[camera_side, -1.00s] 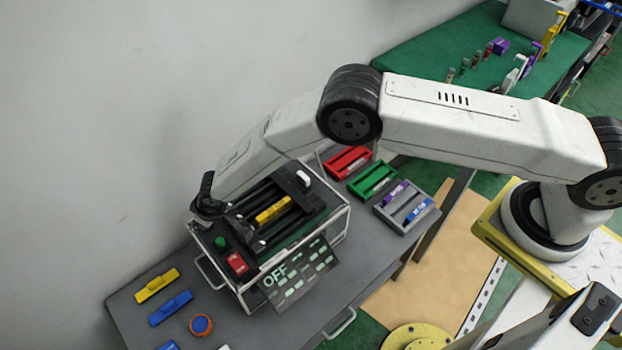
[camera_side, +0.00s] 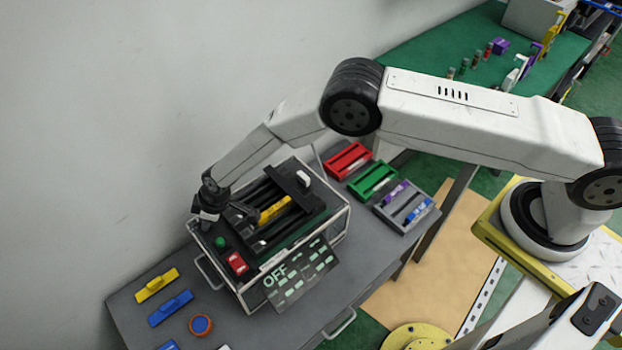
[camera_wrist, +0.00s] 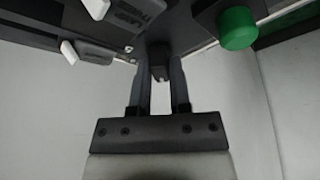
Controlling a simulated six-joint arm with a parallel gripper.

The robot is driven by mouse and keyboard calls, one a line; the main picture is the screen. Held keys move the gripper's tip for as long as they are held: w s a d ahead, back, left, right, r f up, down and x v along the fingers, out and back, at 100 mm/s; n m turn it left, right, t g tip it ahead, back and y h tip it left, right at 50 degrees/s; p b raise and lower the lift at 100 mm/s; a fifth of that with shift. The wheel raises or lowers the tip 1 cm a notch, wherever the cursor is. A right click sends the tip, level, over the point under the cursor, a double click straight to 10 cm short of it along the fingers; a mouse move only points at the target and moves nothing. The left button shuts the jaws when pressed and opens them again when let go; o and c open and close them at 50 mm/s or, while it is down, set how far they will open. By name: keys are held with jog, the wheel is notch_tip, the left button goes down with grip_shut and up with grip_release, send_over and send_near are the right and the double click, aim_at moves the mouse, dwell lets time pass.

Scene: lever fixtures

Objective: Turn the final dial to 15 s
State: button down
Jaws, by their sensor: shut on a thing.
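A small dark dial (camera_wrist: 159,73) with a pale mark sits on the edge of the machine in the wrist view. My gripper (camera_wrist: 159,62) has its two fingers on either side of the dial and is shut on it. In the side view my gripper (camera_side: 206,216) is at the machine's left end, and the dial is hidden there. The machine (camera_side: 285,238) is a pale-framed box with dark bars and a yellow piece on top. Its tilted display (camera_side: 298,276) reads OFF. I cannot read a setting on the dial.
A green button (camera_wrist: 238,28) is close to the right of my fingers, with pale-tipped dark levers (camera_wrist: 97,8) to the left. A red switch (camera_side: 237,263) is on the machine. Yellow (camera_side: 157,285) and blue (camera_side: 170,307) pieces lie on the table.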

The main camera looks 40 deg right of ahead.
jog(key=shift+d+n+g, duration=0.1)
jog(key=shift+n+g, duration=0.2)
jog(key=shift+n, duration=0.9)
jog(key=c, duration=0.6)
grip_release()
jog(key=shift+o, duration=0.2)
jog(key=shift+w, duration=0.1)
jog(key=shift+r+y, duration=0.1)
jog(key=shift+y, duration=0.2)
jog(key=v, duration=0.7)
jog(key=shift+r, duration=0.3)
jog(key=shift+d, duration=0.2)
